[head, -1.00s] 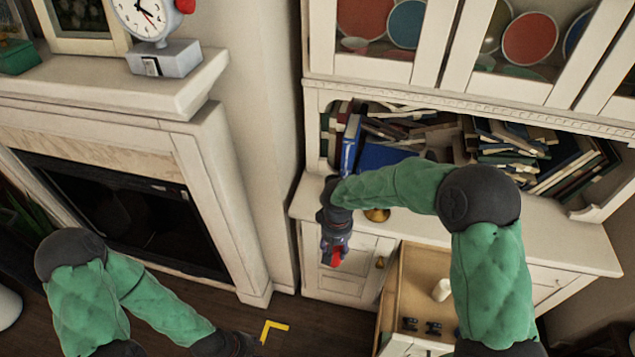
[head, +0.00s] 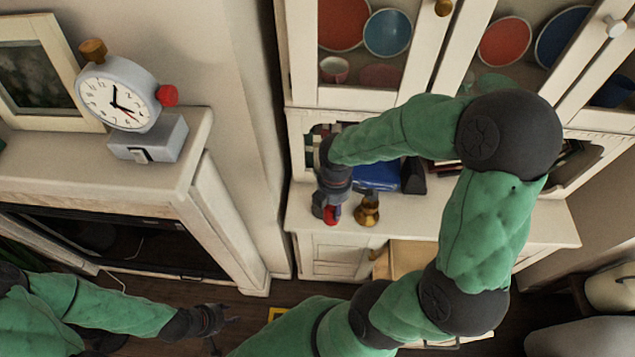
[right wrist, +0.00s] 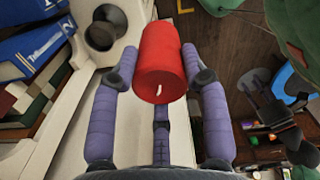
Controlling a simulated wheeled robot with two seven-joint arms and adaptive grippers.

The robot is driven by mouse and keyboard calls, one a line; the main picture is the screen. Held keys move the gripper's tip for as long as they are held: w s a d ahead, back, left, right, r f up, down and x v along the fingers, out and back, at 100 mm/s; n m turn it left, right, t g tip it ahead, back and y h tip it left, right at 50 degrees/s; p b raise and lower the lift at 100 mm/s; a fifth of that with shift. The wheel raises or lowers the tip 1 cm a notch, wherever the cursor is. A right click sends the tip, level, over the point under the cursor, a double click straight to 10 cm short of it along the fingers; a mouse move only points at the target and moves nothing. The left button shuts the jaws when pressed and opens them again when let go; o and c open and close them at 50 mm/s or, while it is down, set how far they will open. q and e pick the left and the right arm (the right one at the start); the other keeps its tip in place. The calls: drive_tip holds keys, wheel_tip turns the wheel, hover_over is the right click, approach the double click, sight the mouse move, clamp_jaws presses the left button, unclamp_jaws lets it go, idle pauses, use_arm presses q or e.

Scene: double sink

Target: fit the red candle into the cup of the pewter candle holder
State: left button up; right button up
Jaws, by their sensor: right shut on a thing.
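My right gripper (head: 329,208) is shut on the red candle (head: 331,215) above the left end of the cabinet counter. In the right wrist view the candle (right wrist: 160,60) sits between the purple fingers (right wrist: 160,85), its wick end facing the camera. A candle holder (head: 367,211) stands on the counter just right of the candle, apart from it; it looks brass-coloured in the head view. A dark, round-based object in the right wrist view (right wrist: 101,34) appears to be this holder. My left gripper (head: 222,328) is low at the left, empty, with fingers spread.
Blue books (head: 376,176) and a dark block (head: 413,176) stand behind the holder. An open drawer (head: 405,258) juts out below the counter (head: 450,222). A mantel with a clock (head: 118,96) is at left. Glass-doored shelves with plates (head: 388,33) are above.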

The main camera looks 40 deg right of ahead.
drive_tip(key=shift+d+r+n, duration=0.25)
drive_tip(key=shift+r+n, duration=0.15)
drive_tip(key=shift+r, duration=0.1)
drive_tip(key=w+d+f, duration=0.1)
drive_tip(key=w, duration=0.1)
drive_tip(key=w+d+f, duration=0.1)
drive_tip(key=w, duration=0.2)
drive_tip(key=w+d+f, duration=0.2)
drive_tip(key=shift+w, duration=0.2)
drive_tip(key=w+d+f, duration=0.2)
drive_tip(key=w+f, duration=0.2)
drive_tip(key=f, duration=0.1)
drive_tip(key=shift+w+f, duration=0.15)
drive_tip(key=shift+w+d+f+b, duration=0.1)
drive_tip(key=shift+w+f+b, duration=0.05)
drive_tip(key=shift+f, duration=0.8)
drive_tip(key=shift+w+d+f+b, duration=0.1)
drive_tip(key=shift+f+b, duration=0.05)
drive_tip(key=shift+f, duration=0.75)
use_arm(q)
drive_tip(key=shift+w, duration=0.25)
use_arm(e)
drive_tip(key=shift+a, duration=0.1)
